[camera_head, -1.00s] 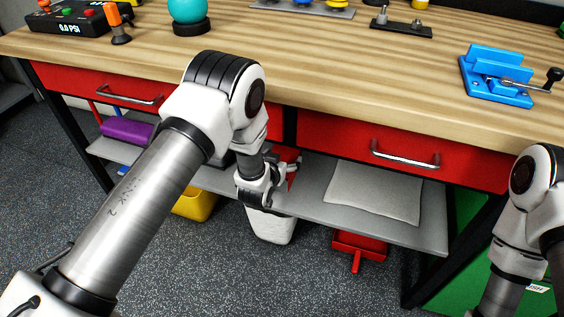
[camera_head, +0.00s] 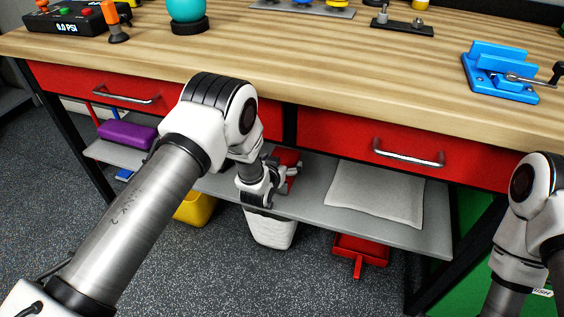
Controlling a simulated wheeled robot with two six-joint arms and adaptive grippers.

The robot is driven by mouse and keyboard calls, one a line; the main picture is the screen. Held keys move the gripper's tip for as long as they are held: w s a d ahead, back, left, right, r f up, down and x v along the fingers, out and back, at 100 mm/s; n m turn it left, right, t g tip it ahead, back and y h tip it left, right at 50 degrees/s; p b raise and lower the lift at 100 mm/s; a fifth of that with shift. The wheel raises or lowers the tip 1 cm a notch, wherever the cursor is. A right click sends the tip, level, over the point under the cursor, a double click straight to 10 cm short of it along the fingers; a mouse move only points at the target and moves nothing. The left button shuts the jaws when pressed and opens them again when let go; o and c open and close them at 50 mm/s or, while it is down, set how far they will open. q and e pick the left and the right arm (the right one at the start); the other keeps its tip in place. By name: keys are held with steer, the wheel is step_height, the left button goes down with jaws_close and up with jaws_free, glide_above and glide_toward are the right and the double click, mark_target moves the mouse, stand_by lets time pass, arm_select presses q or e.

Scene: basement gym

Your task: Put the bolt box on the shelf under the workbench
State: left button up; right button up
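A red box (camera_head: 286,157), which looks like the bolt box, is at the grey shelf (camera_head: 312,208) under the workbench (camera_head: 330,85), left of a pale mat. My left gripper (camera_head: 287,174) reaches in below the bench top with its fingers against or just in front of the red box. The gripper and arm hide part of the box, so whether the fingers are closed on it or apart from it cannot be told. Whether the box rests fully on the shelf is also unclear. My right arm shows at the right edge, but its gripper is out of view.
The pale mat (camera_head: 376,192) lies on the shelf's right part. A purple object (camera_head: 127,134) is on its left part. Red drawers (camera_head: 400,146) with metal handles hang above. A white bin (camera_head: 272,230), yellow bin (camera_head: 194,208) and red tray (camera_head: 362,250) are below.

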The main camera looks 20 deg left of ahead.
arm_select(q)
steer(key=shift+s+r, duration=0.15)
steer(key=shift+r, duration=0.1)
steer(key=p+v, duration=0.3)
steer(key=v, duration=0.7)
steer(key=shift+s+r, duration=0.25)
steer(key=shift+s, duration=0.1)
steer(key=s+a+f+g, duration=0.2)
steer(key=s+f+g, duration=0.3)
steer(key=s, duration=0.4)
steer(key=s+a+f+g, duration=0.25)
steer(key=s+f, duration=0.35)
steer(key=s, duration=0.4)
steer(key=s+f+g, duration=0.2)
steer(key=s+g, duration=0.4)
steer(key=s, duration=1.1)
step_height(320, 180, up, 26)
steer(key=p, duration=2.6)
steer(key=shift+w+f+n, duration=0.2)
steer(key=shift+n, duration=0.2)
steer(key=shift+d, duration=0.15)
